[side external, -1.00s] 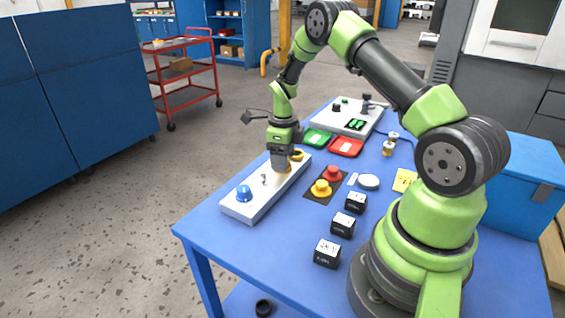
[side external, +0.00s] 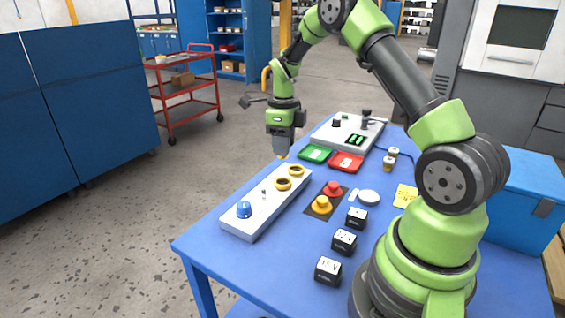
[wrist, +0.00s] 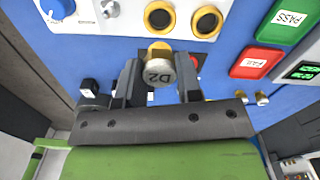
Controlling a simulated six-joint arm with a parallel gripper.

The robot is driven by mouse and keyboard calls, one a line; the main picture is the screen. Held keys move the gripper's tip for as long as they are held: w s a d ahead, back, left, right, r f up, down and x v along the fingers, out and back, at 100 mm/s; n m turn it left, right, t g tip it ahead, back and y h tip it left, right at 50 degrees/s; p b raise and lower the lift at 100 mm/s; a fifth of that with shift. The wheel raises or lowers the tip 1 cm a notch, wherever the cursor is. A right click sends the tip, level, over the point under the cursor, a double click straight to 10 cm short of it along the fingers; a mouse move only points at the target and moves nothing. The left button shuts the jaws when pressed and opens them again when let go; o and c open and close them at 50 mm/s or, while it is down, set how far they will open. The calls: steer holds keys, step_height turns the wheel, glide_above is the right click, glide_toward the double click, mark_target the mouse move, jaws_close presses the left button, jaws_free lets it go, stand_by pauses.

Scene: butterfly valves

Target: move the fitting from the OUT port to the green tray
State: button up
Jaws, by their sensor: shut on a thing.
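My gripper (side external: 283,150) is shut on a fitting (wrist: 158,70) with a pale round face marked D2 and a yellow part behind it. In the side view the gripper is raised above the table, just beyond the white panel (side external: 255,215), and only a small bit of the fitting shows below the jaws. Two yellow-ringed ports (side external: 283,184) on the panel are open and empty; I cannot read which is OUT. The green tray (side external: 315,153) lies to the right of the gripper and looks empty; it is marked PASS in the wrist view (wrist: 285,22).
A red tray (side external: 347,162), marked FAIL, is beside the green one. A blue knob (side external: 244,209) and small switch are on the panel. Red and yellow buttons (side external: 321,204), several black boxes (side external: 344,242), two small fittings (side external: 389,163) and a grey-white device (side external: 345,127) stand nearby.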

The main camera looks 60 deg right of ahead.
steer(key=s+a+r+n, duration=0.1)
steer(key=a+r+n, duration=0.1)
steer(key=a+n, duration=0.4)
steer(key=s+a+r+n, duration=0.2)
steer(key=a+n, duration=0.5)
steer(key=n, duration=0.9)
steer(key=shift+r+n, duration=0.4)
steer(key=shift+r, duration=0.05)
steer(key=a+n, duration=0.1)
steer(key=n, duration=0.1)
steer(key=s+a+n, duration=0.1)
steer(key=n, duration=0.1)
steer(key=s+a+n, duration=0.1)
steer(key=n, duration=0.2)
steer(key=shift+a+r, duration=0.15)
steer(key=shift+r, duration=0.1)
steer(key=n, duration=0.1)
steer(key=s+a+n, duration=0.1)
steer(key=n, duration=0.1)
steer(key=shift+a+r, duration=0.1)
